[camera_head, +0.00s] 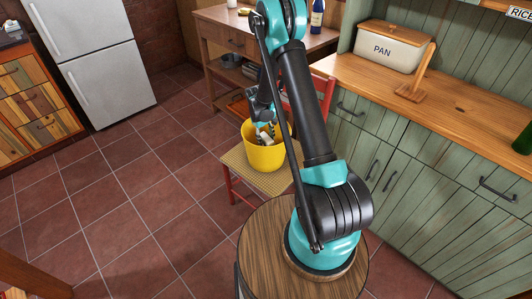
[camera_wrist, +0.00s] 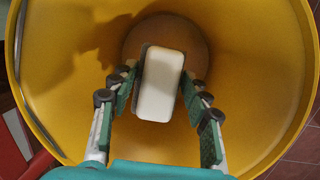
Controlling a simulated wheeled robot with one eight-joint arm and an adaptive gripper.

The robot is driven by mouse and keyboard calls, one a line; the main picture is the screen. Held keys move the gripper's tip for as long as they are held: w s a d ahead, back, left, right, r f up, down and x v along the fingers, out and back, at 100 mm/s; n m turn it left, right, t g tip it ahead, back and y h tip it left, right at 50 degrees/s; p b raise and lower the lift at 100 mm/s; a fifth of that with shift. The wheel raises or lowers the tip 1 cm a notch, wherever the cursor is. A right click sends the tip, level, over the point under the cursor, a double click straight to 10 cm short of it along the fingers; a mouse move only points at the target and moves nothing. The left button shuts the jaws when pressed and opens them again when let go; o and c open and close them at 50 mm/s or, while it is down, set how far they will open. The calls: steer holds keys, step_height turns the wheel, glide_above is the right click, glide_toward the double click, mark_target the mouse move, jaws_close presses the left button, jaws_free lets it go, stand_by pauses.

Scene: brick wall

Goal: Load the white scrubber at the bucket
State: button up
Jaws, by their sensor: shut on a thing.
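The white scrubber (camera_wrist: 160,86) is a pale block with a dark edge, between the two fingertips of my gripper (camera_wrist: 158,82) in the wrist view. My gripper is shut on it. The yellow bucket (camera_wrist: 262,118) surrounds the scrubber and fingers in that view, with its round floor beyond them. In the head view the bucket (camera_head: 266,158) stands on a woven chair seat, and my gripper (camera_head: 264,134) reaches down into its mouth. The scrubber is hard to make out there. Whether it touches the bucket's floor I cannot tell.
The red chair (camera_head: 234,160) has its back near a wooden side table (camera_head: 228,40). A green counter with a wooden top (camera_head: 440,100) holds a bread bin (camera_head: 388,46). A fridge (camera_head: 90,50) stands at left; the tiled floor (camera_head: 130,190) is clear.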

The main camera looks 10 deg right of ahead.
mark_target(266, 138)
step_height(266, 138, up, 14)
steer(key=shift+r, duration=0.2)
stand_by(1.4)
stand_by(2.0)
step_height(266, 138, up, 4)
stand_by(0.5)
stand_by(0.4)
